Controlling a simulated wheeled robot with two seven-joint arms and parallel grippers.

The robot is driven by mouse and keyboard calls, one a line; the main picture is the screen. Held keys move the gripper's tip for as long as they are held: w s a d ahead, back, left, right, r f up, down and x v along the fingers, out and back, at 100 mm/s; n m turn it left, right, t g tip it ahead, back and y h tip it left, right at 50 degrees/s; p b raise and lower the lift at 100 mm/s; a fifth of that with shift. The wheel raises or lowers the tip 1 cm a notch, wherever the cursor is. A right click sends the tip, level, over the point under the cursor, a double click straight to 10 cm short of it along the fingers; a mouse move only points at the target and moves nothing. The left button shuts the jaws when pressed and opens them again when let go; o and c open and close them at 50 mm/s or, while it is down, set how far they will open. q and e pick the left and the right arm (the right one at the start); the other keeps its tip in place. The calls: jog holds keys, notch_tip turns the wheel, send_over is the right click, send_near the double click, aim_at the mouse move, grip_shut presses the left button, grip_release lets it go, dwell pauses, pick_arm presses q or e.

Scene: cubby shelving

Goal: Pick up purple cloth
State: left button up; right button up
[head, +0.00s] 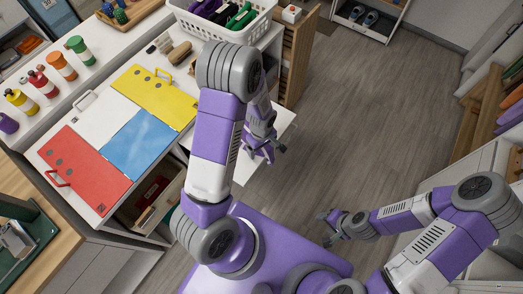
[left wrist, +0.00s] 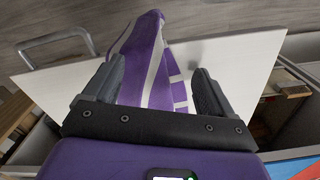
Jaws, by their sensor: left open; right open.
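The purple cloth (left wrist: 143,58), with white stripes, shows in the left wrist view over a white panel (left wrist: 235,58), its far end reaching past the panel's edge. My left gripper (left wrist: 158,72) is open, with a finger on either side of the cloth's near part; I cannot tell whether they touch it. My right gripper (head: 330,226) is open and empty above the floor.
A counter with red, blue and yellow panels (head: 160,97) and several bottles (head: 62,66) is at the left. A white basket (head: 222,28) stands behind it. A metal handle (left wrist: 52,40) stands at the panel's left. The grey floor (head: 360,110) is clear.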

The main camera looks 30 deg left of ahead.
pick_arm(q)
jog(key=shift+f, duration=0.2)
jog(key=shift+f, duration=0.2)
jog(key=shift+c, duration=0.3)
grip_shut()
notch_tip(320, 180, up, 12)
jog(key=p, duration=0.9)
